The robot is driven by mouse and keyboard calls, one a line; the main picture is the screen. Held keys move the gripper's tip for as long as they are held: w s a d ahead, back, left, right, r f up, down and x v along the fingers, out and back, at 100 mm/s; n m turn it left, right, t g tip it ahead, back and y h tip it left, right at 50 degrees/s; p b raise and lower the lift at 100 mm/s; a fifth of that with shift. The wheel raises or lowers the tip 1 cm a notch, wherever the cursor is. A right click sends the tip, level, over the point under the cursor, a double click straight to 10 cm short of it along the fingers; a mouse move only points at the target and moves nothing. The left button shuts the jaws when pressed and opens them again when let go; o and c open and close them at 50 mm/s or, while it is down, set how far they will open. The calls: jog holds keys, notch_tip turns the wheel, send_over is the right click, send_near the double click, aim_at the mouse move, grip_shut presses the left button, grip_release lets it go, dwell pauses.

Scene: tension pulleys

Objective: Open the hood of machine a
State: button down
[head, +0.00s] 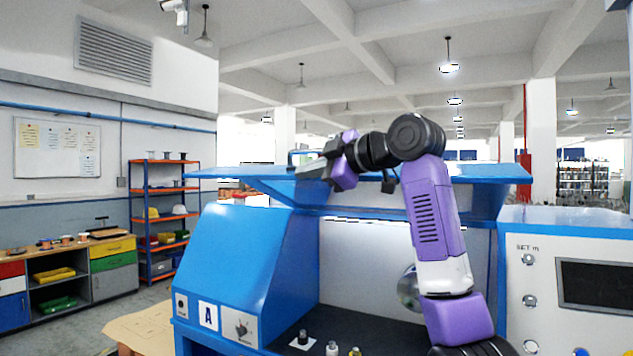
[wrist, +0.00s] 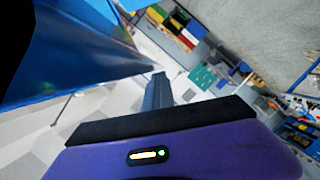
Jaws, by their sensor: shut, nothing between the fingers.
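In the wrist view my gripper (wrist: 160,88) appears as narrow dark fingers, shut and empty, with the blue hood (wrist: 75,45) at upper left.
Small pegs or parts (head: 332,348) stand on the machine floor, and a shiny disc (head: 409,288) is partly behind my arm. Another machine with a screen (head: 595,285) stands close at right. Shelves (head: 165,190) and a workbench (head: 110,265) are at left.

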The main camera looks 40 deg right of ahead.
jog(key=c, duration=2.2)
grip_release()
jog(key=shift+m+g+h, duration=0.3)
jog(key=shift+m+h, duration=0.2)
jog(key=shift+h, duration=0.1)
jog(key=d+f, duration=0.1)
jog(key=d, duration=0.1)
jog(key=d+f, duration=0.1)
jog(key=d, duration=0.1)
jog(key=shift+w+f, duration=0.2)
jog(key=shift+f, duration=0.15)
jog(key=c, duration=1.8)
grip_release()
jog(key=o, duration=0.3)
jog(key=a+r, duration=0.1)
jog(key=a+y, duration=0.1)
jog(key=a, duration=0.1)
jog(key=shift+r+n, duration=0.4)
jog(key=shift+o, duration=0.2)
jog(key=shift+d+f, duration=0.1)
jog(key=shift+d, duration=0.1)
jog(key=r+v, duration=0.1)
jog(key=v, duration=0.7)
jog(key=shift+s+a+b, duration=0.15)
jog(key=shift+s+b, duration=0.05)
jog(key=shift+b, duration=0.1)
jog(key=shift+a, duration=0.1)
